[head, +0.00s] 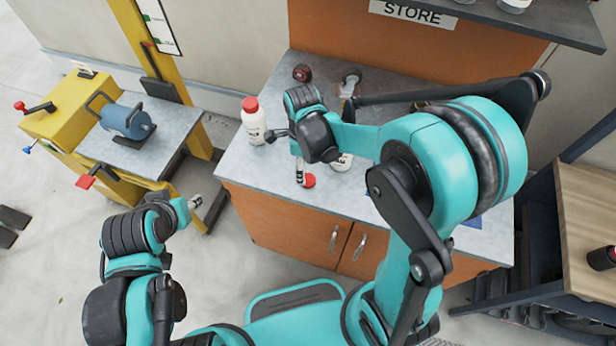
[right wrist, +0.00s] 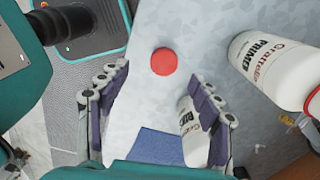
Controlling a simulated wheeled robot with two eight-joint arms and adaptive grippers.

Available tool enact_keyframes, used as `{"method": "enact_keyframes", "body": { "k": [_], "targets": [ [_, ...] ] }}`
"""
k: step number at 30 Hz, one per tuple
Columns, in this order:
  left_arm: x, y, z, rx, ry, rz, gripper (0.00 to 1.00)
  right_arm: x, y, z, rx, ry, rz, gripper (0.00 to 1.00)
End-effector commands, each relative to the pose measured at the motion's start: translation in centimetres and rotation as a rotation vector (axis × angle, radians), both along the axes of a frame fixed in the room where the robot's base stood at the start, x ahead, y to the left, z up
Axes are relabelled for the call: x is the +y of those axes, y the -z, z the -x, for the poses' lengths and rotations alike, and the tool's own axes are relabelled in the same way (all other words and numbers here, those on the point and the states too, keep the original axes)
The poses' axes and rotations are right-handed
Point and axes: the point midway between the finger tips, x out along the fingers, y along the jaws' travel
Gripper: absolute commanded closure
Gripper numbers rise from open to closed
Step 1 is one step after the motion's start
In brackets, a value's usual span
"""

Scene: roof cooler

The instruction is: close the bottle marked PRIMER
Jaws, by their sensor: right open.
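A white bottle marked PRIMER (right wrist: 270,68) stands at the right of the right wrist view, a sliver of red at its top end. It seems to be the red-capped bottle (head: 254,122) at the counter's left in the head view. A loose red cap (right wrist: 164,61) lies on the counter; it also shows in the head view (head: 308,181). My right gripper (head: 288,156) is open above the counter, the cap between its fingers in the wrist view. A second white bottle (right wrist: 190,118), label unclear, is partly hidden by a finger. My left gripper (head: 190,205) is off the counter, its fingers unclear.
The grey counter (head: 240,165) tops an orange cabinet (head: 290,225). A red-and-black item (head: 302,73) and a small metal object (head: 350,82) are at its back. A blue mat (right wrist: 150,147) lies nearby. A yellow bench (head: 75,110) stands left, with floor between.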

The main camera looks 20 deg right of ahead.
Motion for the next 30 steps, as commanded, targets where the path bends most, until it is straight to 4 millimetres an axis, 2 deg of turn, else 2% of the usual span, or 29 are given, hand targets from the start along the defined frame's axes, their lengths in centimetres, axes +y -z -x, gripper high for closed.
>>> {"method": "enact_keyframes", "body": {
  "k": [7, 18, 27, 30],
  "targets": [
    [0.0, 0.9, 0.0, 0.000, 0.000, 0.000, 0.60, -0.1, 2.5, -0.1, -0.001, 0.000, 0.000, 0.35],
    [0.0, 1.0, 0.0, 0.000, 0.000, 0.000, 0.60, -0.2, 2.9, -0.1, -0.001, 0.000, 0.000, 0.35],
    [0.0, 2.9, 0.0, 0.000, 0.000, 0.000, 0.60, -1.1, 7.1, -0.5, -0.001, -0.001, 0.000, 0.35],
    [0.0, 3.0, 0.0, 0.000, 0.000, 0.000, 0.60, -1.1, 7.8, -0.5, -0.001, -0.001, 0.000, 0.35]
  ]
}}
